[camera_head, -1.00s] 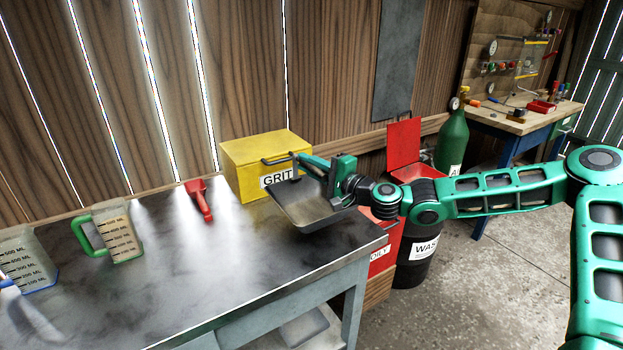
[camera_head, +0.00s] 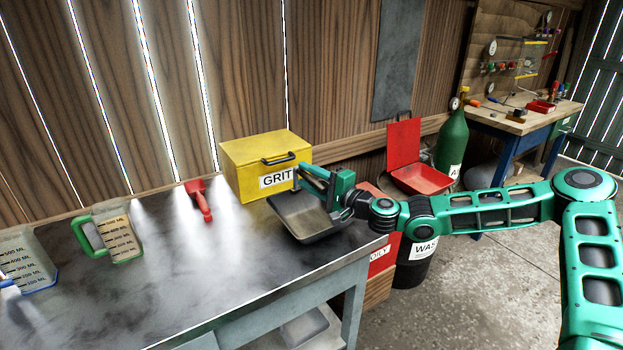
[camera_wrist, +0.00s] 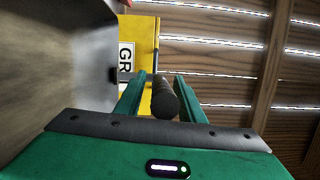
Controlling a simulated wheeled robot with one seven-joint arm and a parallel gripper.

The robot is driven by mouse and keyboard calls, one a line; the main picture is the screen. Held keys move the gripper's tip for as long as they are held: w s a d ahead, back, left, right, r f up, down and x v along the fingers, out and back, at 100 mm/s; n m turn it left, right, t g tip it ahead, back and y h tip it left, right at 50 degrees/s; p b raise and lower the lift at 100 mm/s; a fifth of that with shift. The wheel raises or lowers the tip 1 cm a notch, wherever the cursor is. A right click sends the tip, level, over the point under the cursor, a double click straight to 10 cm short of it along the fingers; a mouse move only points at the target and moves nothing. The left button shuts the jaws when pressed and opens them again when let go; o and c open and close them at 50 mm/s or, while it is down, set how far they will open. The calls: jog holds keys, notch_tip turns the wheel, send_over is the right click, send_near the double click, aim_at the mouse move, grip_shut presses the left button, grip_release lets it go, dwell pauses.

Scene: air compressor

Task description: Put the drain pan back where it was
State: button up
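The drain pan (camera_head: 302,216) is a dark grey, shallow tray at the right end of the bench, in front of the yellow GRIT box. It appears to rest on the bench top, roughly level. My gripper (camera_head: 312,174) is at the pan's upper right side. In the wrist view, the pan's grey wall (camera_wrist: 60,60) fills the left side. A dark round handle (camera_wrist: 166,98) lies between the two green fingers of my gripper (camera_wrist: 160,78). Narrow gaps show beside the handle, so the fingers look open around it. The pan's underside is hidden.
The yellow GRIT box (camera_head: 262,160) stands close behind the pan. A red scoop (camera_head: 199,200) and a measuring jug (camera_head: 118,235) are farther left on the bench (camera_head: 190,290). A red-lidded waste bin (camera_head: 412,265) stands beyond the bench's right end. The bench's middle is clear.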

jog(key=shift+r, duration=0.1)
jog(key=v, duration=1.2)
jog(key=shift+d+r, duration=0.1)
